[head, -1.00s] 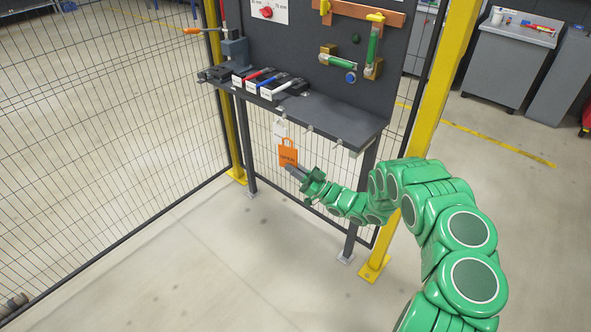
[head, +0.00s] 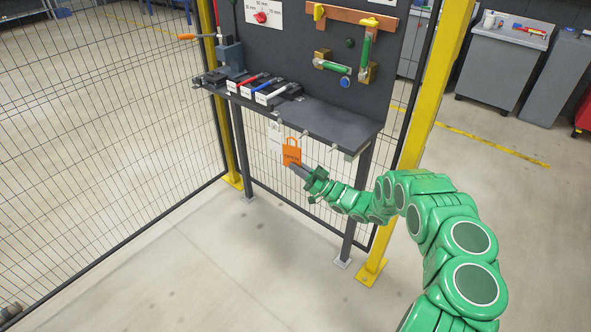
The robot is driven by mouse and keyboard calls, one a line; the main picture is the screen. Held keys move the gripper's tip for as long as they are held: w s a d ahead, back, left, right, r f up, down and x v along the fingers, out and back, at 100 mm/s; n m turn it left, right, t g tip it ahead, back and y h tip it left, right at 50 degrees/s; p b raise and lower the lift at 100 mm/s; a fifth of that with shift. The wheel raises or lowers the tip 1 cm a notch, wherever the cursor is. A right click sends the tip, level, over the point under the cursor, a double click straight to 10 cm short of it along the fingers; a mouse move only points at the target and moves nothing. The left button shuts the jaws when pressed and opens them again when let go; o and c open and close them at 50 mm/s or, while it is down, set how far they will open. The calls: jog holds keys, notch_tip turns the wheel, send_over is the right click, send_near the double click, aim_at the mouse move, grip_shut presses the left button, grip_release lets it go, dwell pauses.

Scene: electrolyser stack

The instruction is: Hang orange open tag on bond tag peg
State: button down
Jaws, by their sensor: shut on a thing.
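The orange open tag (head: 291,154) is held upright in front of and below the grey shelf's front edge. It has a handle-like loop at its top and dark lettering low on its face. My gripper (head: 295,167) is shut on its lower part, reaching in from the right. A white tag (head: 274,134) hangs from the shelf edge just left of the orange one. Small pale pegs or clips line that edge, one (head: 304,134) close above and right of the orange tag. I cannot read which is the bond tag peg. The orange tag's loop appears apart from the pegs.
The grey shelf (head: 330,122) carries several black blocks with coloured handles at its left. Its dark legs and a yellow post (head: 418,130) stand near my arm. Wire mesh fence (head: 100,120) closes the left side. The floor in front is clear.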

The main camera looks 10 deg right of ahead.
jog(key=shift+w+d+f, duration=0.3)
jog(key=shift+w+d, duration=0.55)
jog(key=shift+w, duration=0.05)
jog(key=shift+w+d+f, duration=0.3)
jog(key=shift+w+d, duration=0.55)
jog(key=shift+d+f, duration=0.1)
jog(key=c, duration=1.1)
grip_release()
jog(key=shift+d, duration=0.1)
